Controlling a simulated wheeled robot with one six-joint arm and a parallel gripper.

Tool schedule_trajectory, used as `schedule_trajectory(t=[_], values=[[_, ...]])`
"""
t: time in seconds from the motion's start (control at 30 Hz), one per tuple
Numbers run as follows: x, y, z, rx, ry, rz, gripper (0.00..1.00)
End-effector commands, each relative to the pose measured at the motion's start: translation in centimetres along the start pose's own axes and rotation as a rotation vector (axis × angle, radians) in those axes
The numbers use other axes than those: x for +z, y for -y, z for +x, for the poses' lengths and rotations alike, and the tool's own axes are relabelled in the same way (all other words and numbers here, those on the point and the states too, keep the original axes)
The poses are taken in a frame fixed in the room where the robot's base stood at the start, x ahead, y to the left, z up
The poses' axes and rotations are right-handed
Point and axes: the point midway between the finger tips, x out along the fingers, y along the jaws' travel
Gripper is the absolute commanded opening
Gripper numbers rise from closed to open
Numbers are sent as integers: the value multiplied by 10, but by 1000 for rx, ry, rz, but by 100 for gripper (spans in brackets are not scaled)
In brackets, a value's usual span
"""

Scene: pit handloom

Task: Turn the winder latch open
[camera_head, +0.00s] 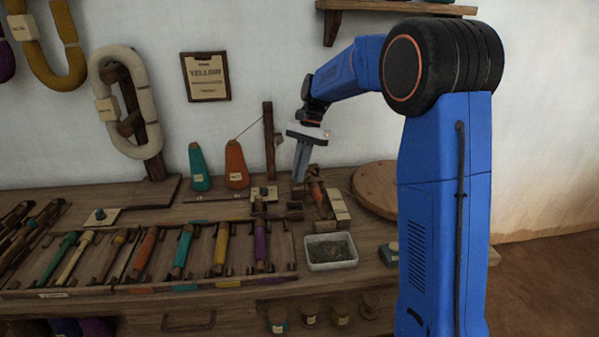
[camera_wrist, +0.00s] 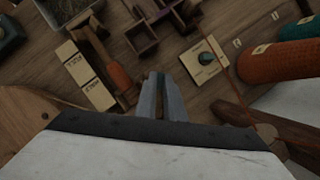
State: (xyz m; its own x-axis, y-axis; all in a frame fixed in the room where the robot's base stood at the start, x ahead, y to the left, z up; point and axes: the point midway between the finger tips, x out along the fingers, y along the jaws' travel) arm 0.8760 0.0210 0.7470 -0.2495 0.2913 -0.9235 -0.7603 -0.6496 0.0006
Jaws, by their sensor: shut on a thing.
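The winder (camera_head: 318,192) stands on the bench, a small wooden frame holding an orange-brown bobbin; in the wrist view the bobbin (camera_wrist: 119,77) lies left of my fingers. My gripper (camera_head: 298,180) points down at the winder's left side. In the wrist view my gripper (camera_wrist: 158,76) has its two fingers close together, shut on a small part that they mostly hide. By its place, this part is the winder latch (camera_head: 298,191); its turn angle cannot be made out. Pale label plates (camera_wrist: 85,73) sit beside the bobbin.
A cream plate with a teal knob (camera_wrist: 205,59) is close to my fingers. A grey tray (camera_head: 331,252) stands in front of the winder, a round wooden disc (camera_head: 377,187) to its right. Teal (camera_head: 199,168) and orange (camera_head: 236,165) cones and a post (camera_head: 269,140) stand left.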

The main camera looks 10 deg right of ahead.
Motion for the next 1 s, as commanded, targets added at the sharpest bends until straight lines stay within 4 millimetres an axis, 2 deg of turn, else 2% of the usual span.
schedule_trajectory(t=[0.6, 1.0], values=[[1, 5, 0, 210, -2, -507, 0], [2, 6, 0, 279, -4, -677, 0]])
